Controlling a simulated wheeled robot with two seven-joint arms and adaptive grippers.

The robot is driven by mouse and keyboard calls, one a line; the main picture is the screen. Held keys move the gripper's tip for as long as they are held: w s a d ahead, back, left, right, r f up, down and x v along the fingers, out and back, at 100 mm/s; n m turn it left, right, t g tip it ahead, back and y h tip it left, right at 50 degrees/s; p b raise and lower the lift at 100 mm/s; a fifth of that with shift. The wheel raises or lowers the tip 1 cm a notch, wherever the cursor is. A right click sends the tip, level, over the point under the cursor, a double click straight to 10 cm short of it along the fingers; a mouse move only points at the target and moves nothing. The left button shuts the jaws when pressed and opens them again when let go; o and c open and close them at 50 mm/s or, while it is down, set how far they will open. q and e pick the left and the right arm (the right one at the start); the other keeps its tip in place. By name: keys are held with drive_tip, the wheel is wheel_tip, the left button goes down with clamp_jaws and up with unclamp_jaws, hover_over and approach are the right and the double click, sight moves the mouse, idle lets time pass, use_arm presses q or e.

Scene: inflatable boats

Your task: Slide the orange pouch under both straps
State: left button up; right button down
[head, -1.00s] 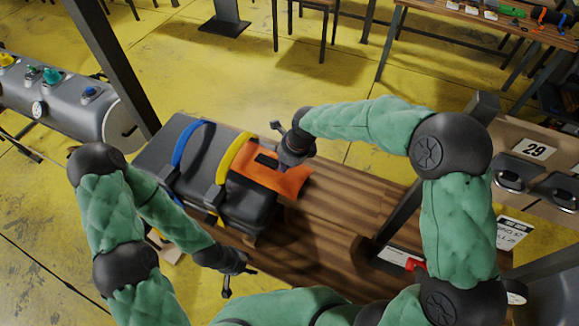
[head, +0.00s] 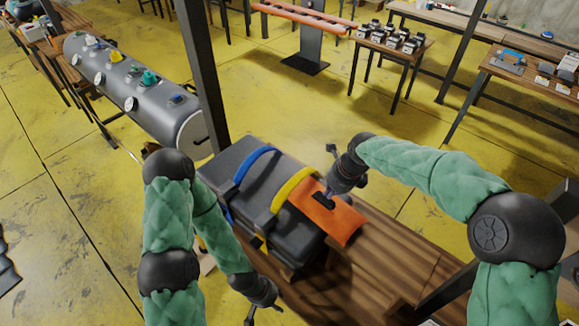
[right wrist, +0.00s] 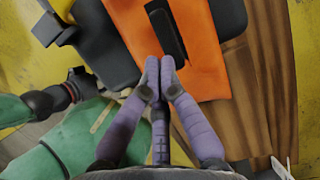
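The orange pouch (head: 328,217) lies flat on the right end of a dark padded block (head: 240,210), its left edge close to the yellow strap (head: 297,184). The blue strap (head: 252,163) arches further left. Whether any pouch lies beneath the yellow strap is unclear. My right gripper (head: 328,191) is at the pouch's far edge, beside its black strip. The right wrist view shows its purple fingertips (right wrist: 160,66) together over the orange pouch (right wrist: 202,58), below the black strip (right wrist: 167,33); no grip shows. My left gripper (head: 264,312) hangs at the block's near side, fingers spread, empty.
The block stands on a wooden bench (head: 385,262), with bare planks right of the pouch. A dark post (head: 203,75) rises behind the block. A grey tank (head: 135,92) stands at left. Yellow floor is open behind the bench.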

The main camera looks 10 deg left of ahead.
drive_tip(key=w+a, duration=0.8)
drive_tip(key=a, duration=0.5)
drive_tip(key=shift+a, duration=0.25)
drive_tip(key=shift+f, duration=0.1)
